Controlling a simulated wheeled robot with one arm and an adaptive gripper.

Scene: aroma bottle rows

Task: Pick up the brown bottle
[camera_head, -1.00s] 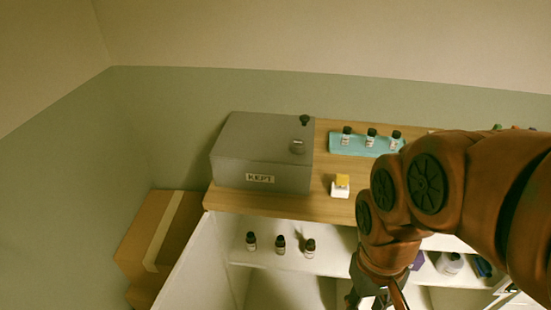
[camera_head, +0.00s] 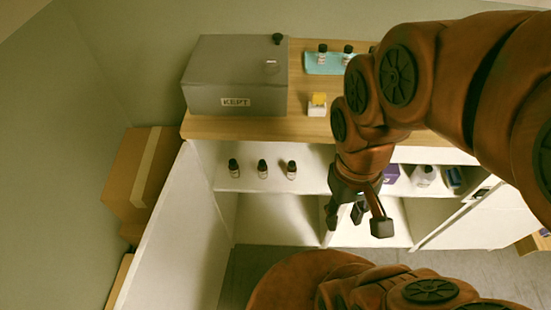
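Three small dark bottles with pale labels stand upright in a row on the white shelf below the wooden top: left (camera_head: 234,168), middle (camera_head: 262,169) and right (camera_head: 291,170). Two more dark-capped bottles, (camera_head: 322,55) and (camera_head: 347,54), show on a teal tray (camera_head: 315,69) on the wooden top. My arm hides the tray's right part. I cannot tell from colour which bottle is the brown one. My gripper (camera_head: 356,222) points down with its fingers spread, empty, to the right of the shelf row and lower in the picture, apart from the bottles.
A grey box marked KEPT (camera_head: 210,100) stands on the wooden top (camera_head: 240,128), with a small dark-capped item (camera_head: 277,40) on it. A yellow-topped white block (camera_head: 317,106) is nearby. A cardboard box (camera_head: 130,190) stands left. A white bottle (camera_head: 424,176) is on the shelf right.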

